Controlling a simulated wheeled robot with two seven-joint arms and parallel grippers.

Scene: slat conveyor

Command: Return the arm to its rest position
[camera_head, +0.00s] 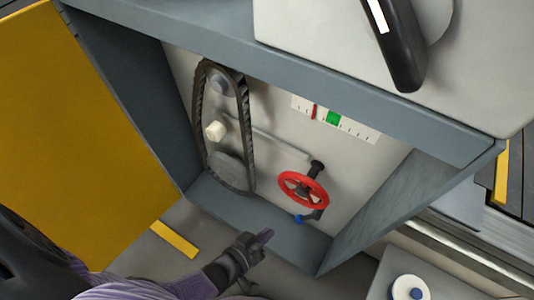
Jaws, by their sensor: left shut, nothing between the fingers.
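My left arm comes in from the lower left with a purple sleeve-like link. My left gripper (264,237) is shut and empty, pointing up and right. In the picture it lies over the lower front edge of an open grey cabinet (240,208). It appears apart from the red handwheel (304,190), which is up and right of it inside the cabinet. My right gripper is not in view.
The yellow cabinet door (75,130) stands open at left. Inside are a black belt (246,130), a white knob (215,131) and a scale with a green mark (334,118). A black handle (400,50) is above.

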